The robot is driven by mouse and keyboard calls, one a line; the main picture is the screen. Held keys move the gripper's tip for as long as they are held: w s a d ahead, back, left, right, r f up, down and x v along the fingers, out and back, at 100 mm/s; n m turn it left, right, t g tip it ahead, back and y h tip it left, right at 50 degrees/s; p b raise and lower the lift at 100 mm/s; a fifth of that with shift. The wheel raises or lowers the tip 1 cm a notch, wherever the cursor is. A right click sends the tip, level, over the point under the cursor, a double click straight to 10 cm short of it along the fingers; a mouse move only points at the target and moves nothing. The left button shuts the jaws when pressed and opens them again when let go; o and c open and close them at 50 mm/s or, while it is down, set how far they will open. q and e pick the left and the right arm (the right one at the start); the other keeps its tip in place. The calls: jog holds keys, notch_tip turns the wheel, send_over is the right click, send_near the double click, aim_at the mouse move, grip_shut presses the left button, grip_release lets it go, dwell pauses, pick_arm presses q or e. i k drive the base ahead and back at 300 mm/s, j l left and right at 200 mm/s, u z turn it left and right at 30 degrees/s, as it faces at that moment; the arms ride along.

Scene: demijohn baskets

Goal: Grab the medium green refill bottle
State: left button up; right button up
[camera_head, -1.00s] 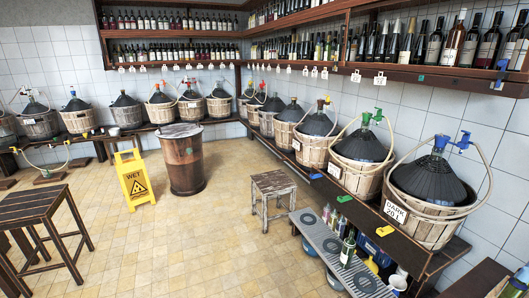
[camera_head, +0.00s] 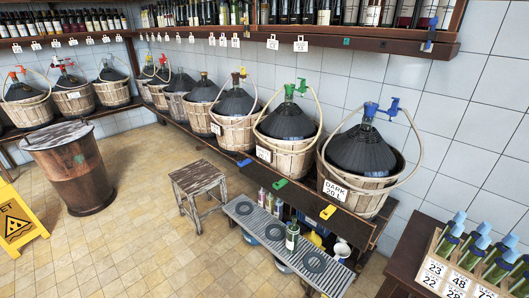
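A dark green bottle (camera_head: 292,237) with a pale label stands upright at the low grey slatted bench (camera_head: 262,226), near its middle. I cannot tell for sure which one is the medium green refill bottle. Neither of my grippers is in view.
Dark round rings (camera_head: 314,262) lie on the bench. A wooden stool (camera_head: 198,183) stands left of it. Basketed demijohns (camera_head: 362,150) line the wall shelf above. A crate (camera_head: 440,270) of blue-capped bottles is at right. The tiled floor (camera_head: 150,225) is largely clear.

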aim_at(293, 229)
jog(key=z, duration=0.35)
jog(key=i+j+z, duration=0.45)
jog(key=j+z, duration=0.25)
jog(key=j, duration=0.15)
jog(key=i+j+z, duration=0.2)
jog(key=j, duration=0.15)
jog(key=j+z, duration=0.25)
jog(key=i+j, duration=0.05)
jog(key=j, duration=0.05)
